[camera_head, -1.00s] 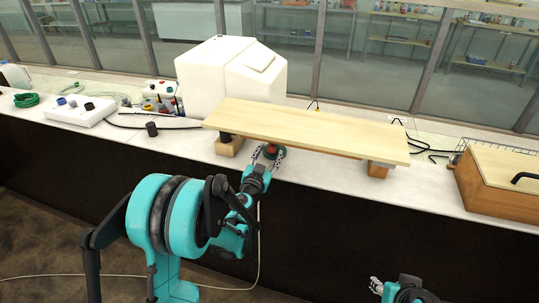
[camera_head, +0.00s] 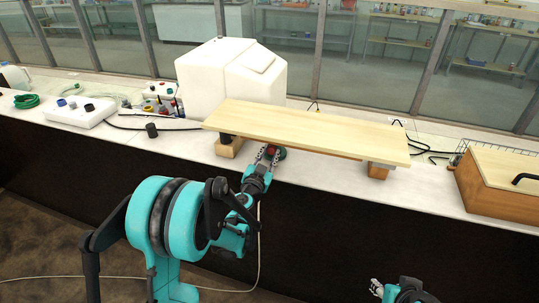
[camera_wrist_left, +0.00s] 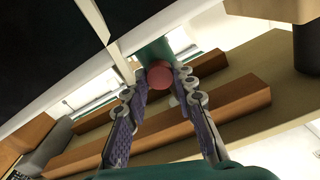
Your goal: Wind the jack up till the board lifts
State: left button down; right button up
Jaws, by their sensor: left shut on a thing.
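The pale wooden board (camera_head: 310,128) lies level across a wooden block at the left (camera_head: 229,147) and another at the right (camera_head: 377,171). The green jack (camera_head: 280,155) sits under the board's front edge, mostly hidden by the board and my gripper. Its red knob (camera_head: 270,150) shows in the left wrist view (camera_wrist_left: 160,75) between the fingertips. My left gripper (camera_head: 267,156) is shut on the red knob, just in front of the board. Whether the board touches the jack's top is hidden. My right gripper (camera_head: 376,287) is low at the right, away from the bench; its fingers are too small to read.
A white tank (camera_head: 215,80) stands behind the board's left part. A wooden box with a black handle (camera_head: 500,182) is at the right. The bench front edge is clear.

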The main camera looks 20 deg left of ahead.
pick_arm(q)
jog(key=m+b, duration=0.1)
jog(key=m, duration=0.4)
jog(key=shift+m+b, duration=0.3)
jog(key=shift+m, duration=1.7)
jog(key=c, duration=1.2)
grip_release()
jog(key=shift+s+a, duration=0.1)
jog(key=shift+s, duration=3.9)
